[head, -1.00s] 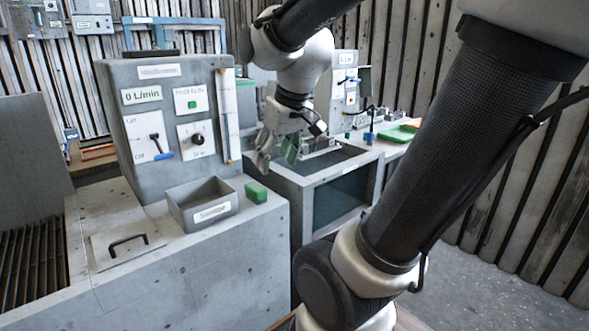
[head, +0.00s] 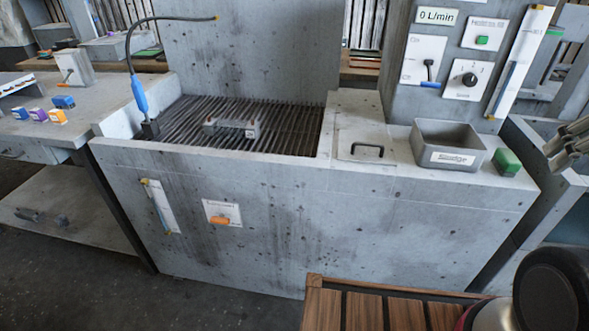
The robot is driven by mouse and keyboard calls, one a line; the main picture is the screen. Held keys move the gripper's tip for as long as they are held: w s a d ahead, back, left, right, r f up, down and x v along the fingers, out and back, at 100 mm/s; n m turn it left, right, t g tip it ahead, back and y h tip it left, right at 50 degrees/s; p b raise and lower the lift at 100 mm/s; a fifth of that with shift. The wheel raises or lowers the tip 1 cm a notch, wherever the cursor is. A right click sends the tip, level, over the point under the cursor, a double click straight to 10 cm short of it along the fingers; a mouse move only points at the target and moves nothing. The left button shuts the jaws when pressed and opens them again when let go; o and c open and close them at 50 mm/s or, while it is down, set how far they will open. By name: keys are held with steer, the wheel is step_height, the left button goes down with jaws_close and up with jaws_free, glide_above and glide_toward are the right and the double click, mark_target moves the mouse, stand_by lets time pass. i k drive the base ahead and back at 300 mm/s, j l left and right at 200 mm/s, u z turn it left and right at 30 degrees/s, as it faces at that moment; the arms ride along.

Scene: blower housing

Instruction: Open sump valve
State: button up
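A white plate with an orange handle (head: 220,220) sits low on the front of the concrete washing unit. Its label is too small to read, so I cannot confirm that it is the sump valve. The handle appears to lie roughly level. My gripper (head: 562,146) shows only partly at the right edge of the head view, right of the green block and far from the orange handle. Its fingers are cut off by the frame, and I cannot tell how far apart they are.
A slatted grate (head: 190,120) holds a grey part (head: 232,128). A blue-handled hose (head: 139,95) stands left of it. A grey tray (head: 447,148) and green block (head: 507,162) are on the right ledge. A gauge (head: 160,206) is left of the plate.

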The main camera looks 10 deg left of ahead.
mark_target(221, 220)
steer(key=u, duration=1.4)
